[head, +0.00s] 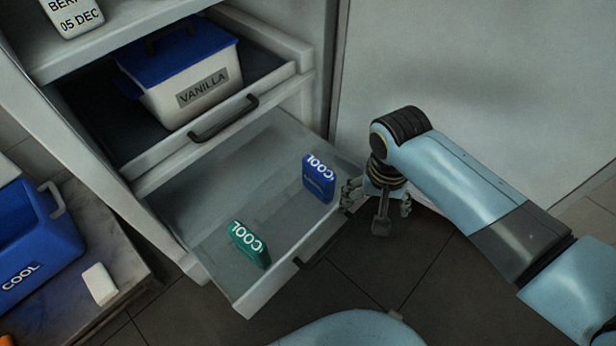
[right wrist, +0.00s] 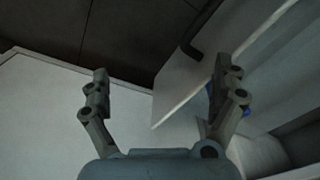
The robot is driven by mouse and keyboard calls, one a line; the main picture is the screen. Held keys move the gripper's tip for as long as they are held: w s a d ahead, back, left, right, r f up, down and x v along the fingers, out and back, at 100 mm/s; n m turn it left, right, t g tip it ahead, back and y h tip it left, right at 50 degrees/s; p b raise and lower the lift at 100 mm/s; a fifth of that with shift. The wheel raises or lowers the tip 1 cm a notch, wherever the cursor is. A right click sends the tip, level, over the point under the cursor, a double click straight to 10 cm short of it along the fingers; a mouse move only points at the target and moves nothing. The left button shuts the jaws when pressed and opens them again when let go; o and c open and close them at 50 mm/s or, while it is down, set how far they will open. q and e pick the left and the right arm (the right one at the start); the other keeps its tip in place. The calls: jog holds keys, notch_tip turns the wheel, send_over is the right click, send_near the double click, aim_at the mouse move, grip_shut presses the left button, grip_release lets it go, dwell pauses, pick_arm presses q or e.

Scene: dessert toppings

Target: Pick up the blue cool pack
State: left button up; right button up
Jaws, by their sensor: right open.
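A small bit of blue (right wrist: 213,98) shows behind the right finger there, mostly hidden. My left gripper is in neither view.
A green cool pack (head: 249,244) stands in the same drawer near its front. Above, another open drawer holds a white VANILLA tub (head: 195,85) with a blue lid. A blue COOL box (head: 35,245) and a white block (head: 100,284) sit on a side surface at left.

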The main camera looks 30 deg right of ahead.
aim_at(319, 166)
jog(key=w+a+r+m, duration=0.1)
jog(key=w+m, duration=0.1)
jog(key=w, duration=0.3)
jog(key=w+a+r+m, duration=0.1)
jog(key=w+r+m, duration=0.1)
jog(key=w, duration=0.3)
jog(key=w+a+r+m, duration=0.1)
jog(key=w+r+m, duration=0.1)
jog(key=w, duration=0.3)
jog(key=shift+w+a+m, duration=0.35)
jog(key=shift+a+m, duration=0.05)
jog(key=shift+m, duration=0.1)
notch_tip(319, 166, down, 5)
jog(key=b, duration=0.2)
jog(key=shift+w+f+b, duration=0.1)
jog(key=shift+f+b, duration=0.1)
jog(key=shift+b, duration=0.2)
notch_tip(319, 166, down, 5)
jog(key=b, duration=0.4)
jog(key=shift+d, duration=0.1)
jog(key=shift+w, duration=0.1)
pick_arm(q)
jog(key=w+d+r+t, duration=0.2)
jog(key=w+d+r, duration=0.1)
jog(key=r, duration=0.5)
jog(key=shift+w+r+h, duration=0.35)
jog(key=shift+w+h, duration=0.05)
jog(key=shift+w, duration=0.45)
pick_arm(e)
jog(key=c, duration=1.4)
